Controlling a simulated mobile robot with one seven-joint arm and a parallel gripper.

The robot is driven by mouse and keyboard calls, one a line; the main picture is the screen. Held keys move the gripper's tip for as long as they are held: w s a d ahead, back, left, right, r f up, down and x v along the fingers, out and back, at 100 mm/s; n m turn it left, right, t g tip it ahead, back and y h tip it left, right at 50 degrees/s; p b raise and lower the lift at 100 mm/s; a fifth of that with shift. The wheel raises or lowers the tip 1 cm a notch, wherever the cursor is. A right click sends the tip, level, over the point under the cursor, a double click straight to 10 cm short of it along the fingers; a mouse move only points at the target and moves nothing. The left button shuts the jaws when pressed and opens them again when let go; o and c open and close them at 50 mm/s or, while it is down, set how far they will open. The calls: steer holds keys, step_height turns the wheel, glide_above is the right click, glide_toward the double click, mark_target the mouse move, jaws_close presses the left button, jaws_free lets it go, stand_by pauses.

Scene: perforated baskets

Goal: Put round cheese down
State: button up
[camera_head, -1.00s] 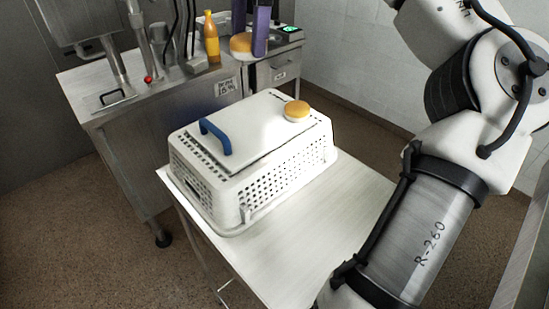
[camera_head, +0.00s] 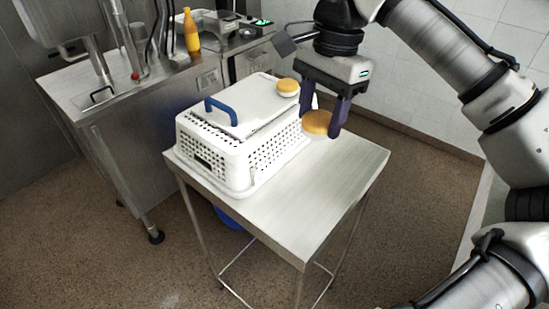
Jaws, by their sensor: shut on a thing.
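My gripper (camera_head: 321,121) points down with its two dark purple fingers shut on a round cheese (camera_head: 315,123). The cheese has an orange-yellow top and a paler side. It is over the far right part of the steel table (camera_head: 290,205), just right of the white basket; I cannot tell whether it touches the table. A second round cheese (camera_head: 288,87) sits on the right end of the basket's lid.
The white perforated basket (camera_head: 240,163) has a closed lid with a blue handle (camera_head: 220,108). It stands on the table's left part; the front right is bare. A steel counter (camera_head: 125,125) behind carries an orange bottle (camera_head: 191,32). Something blue (camera_head: 228,217) shows under the table.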

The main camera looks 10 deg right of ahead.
steer(key=shift+s+f, duration=0.2)
steer(key=shift+f, duration=0.2)
step_height(320, 180, down, 14)
steer(key=b, duration=1)
steer(key=shift+w+d+f, duration=0.1)
steer(key=shift+f, duration=0.15)
steer(key=shift+f+b, duration=2.4)
steer(key=shift+f, duration=0.05)
steer(key=shift+f, duration=0.2)
steer(key=o, duration=1)
steer(key=r, duration=0.4)
steer(key=d+r, duration=0.1)
steer(key=r, duration=0.7)
steer(key=shift+w+d+r, duration=0.15)
steer(key=shift+w, duration=0.15)
